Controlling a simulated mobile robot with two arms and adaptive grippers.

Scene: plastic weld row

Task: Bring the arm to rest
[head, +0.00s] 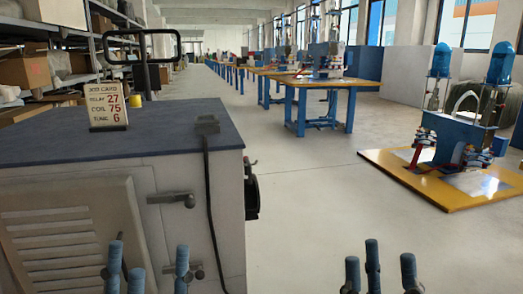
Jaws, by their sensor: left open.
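My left gripper (148,264) shows at the bottom left of the head view, in front of the grey cabinet (185,160). Its blue-tipped fingers point up and stand apart, with nothing between them. My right gripper (380,267) shows at the bottom, right of centre, over the pale floor. Its blue-tipped fingers also point up, apart and empty. The arms behind both grippers are below the picture edge.
A blue machine (455,135) stands on a yellow-edged platform (380,165) at right. The floor (300,215) between is clear.

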